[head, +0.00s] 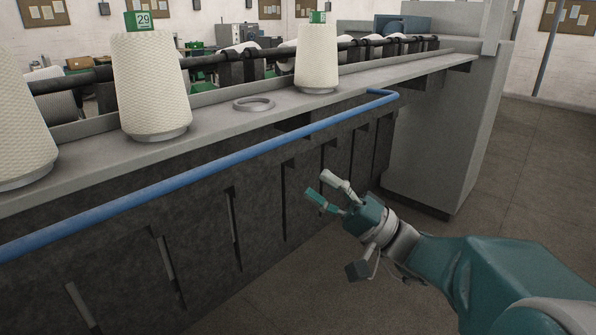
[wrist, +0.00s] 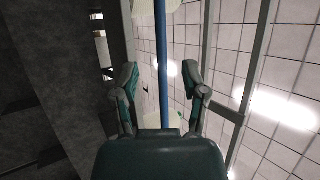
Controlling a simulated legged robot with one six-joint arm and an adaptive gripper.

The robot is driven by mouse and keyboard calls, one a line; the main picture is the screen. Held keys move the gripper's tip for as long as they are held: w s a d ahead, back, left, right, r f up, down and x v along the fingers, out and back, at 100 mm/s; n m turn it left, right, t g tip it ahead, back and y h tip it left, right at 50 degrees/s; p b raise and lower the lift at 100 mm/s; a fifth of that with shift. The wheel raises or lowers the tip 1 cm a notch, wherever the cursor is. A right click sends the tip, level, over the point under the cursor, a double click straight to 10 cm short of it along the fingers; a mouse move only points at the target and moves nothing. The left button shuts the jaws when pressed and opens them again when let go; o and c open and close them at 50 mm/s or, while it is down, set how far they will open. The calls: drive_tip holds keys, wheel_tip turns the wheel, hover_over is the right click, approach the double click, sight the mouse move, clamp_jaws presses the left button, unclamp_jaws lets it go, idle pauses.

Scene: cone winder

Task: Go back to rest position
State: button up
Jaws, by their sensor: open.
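My gripper (head: 330,193) is open and empty, in front of the winder's dark lower panels and below the blue rail (head: 250,152). It is apart from the machine in the head view. In the wrist view my gripper's two fingers (wrist: 164,92) stand wide apart with nothing held between them. My arm comes in from the lower right of the head view, bent, with the wrist toward the machine.
Yarn cones (head: 153,85) and (head: 316,58) stand on the winder's ledge (head: 215,113), with an empty ring holder (head: 254,104) between them. A grey end cabinet (head: 445,120) stands at the right. The floor (head: 535,200) to its right is clear.

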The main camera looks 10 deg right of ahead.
drive_tip(key=shift+s+d+f, duration=0.15)
drive_tip(key=shift+d+f, duration=0.05)
drive_tip(key=shift+d, duration=0.05)
drive_tip(key=s+a+f+n+g+h, duration=0.2)
drive_tip(key=s+a+f+g+h, duration=0.65)
drive_tip(key=a+f, duration=0.25)
drive_tip(key=s+d+f+g+h, duration=0.1)
drive_tip(key=s+d+f+h, duration=0.35)
drive_tip(key=f+h, duration=0.25)
drive_tip(key=d+r+n+t+h, duration=0.1)
drive_tip(key=d+t+h, duration=0.2)
drive_tip(key=d+h, duration=0.3)
drive_tip(key=shift+s+d, duration=0.15)
drive_tip(key=shift+d, duration=0.25)
